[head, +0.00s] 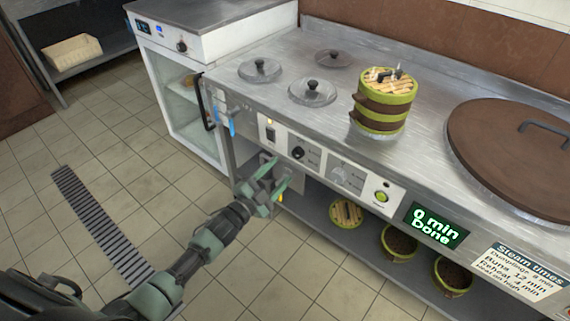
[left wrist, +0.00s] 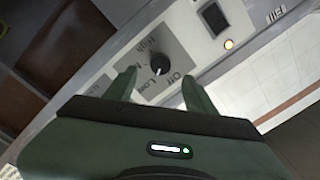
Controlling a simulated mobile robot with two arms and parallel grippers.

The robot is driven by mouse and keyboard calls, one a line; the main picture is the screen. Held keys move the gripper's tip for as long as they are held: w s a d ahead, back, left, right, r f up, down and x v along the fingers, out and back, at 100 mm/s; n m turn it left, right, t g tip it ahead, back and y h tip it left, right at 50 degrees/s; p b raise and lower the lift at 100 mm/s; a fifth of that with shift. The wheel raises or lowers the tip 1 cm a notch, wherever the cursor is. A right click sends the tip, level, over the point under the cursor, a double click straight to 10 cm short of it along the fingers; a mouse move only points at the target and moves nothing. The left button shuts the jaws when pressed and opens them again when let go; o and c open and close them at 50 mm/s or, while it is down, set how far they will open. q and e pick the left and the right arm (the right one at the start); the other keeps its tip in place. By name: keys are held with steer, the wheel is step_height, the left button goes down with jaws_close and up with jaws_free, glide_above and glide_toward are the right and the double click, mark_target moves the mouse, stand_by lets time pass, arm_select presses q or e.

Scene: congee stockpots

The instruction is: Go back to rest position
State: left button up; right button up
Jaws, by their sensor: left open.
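My left gripper (head: 277,173) is open and empty in front of the steel counter's front panel, below and left of a black control knob (head: 298,152). In the left wrist view the two green fingers of my left gripper (left wrist: 160,88) are spread apart. The knob (left wrist: 157,64), marked Off, Low and High, shows beyond and between them, and no contact is visible. My right gripper is not in view.
A green-banded steamer stack (head: 384,112) stands on the counter, right of several small lids (head: 312,92). A big brown lid (head: 510,150) lies farther right. A display (head: 437,226) reads "0 min Done". Baskets (head: 346,213) sit on the lower shelf.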

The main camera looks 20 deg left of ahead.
arm_select(q)
steer(key=shift+s+a, duration=0.1)
steer(key=shift+s, duration=0.2)
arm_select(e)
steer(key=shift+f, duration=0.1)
arm_select(q)
steer(key=s+f+n+g+y, duration=0.6)
steer(key=s+f+n+g, duration=0.4)
steer(key=s+f, duration=1.65)
steer(key=s+f+g+p, duration=0.1)
steer(key=s+g+p, duration=0.2)
steer(key=s+p, duration=0.4)
steer(key=s+f+n+g+p, duration=0.1)
steer(key=s+g+p, duration=0.2)
steer(key=s+p, duration=0.5)
steer(key=s+a, duration=0.1)
steer(key=s, duration=1)
steer(key=shift+f+g, duration=0.3)
steer(key=shift+f, duration=0.1)
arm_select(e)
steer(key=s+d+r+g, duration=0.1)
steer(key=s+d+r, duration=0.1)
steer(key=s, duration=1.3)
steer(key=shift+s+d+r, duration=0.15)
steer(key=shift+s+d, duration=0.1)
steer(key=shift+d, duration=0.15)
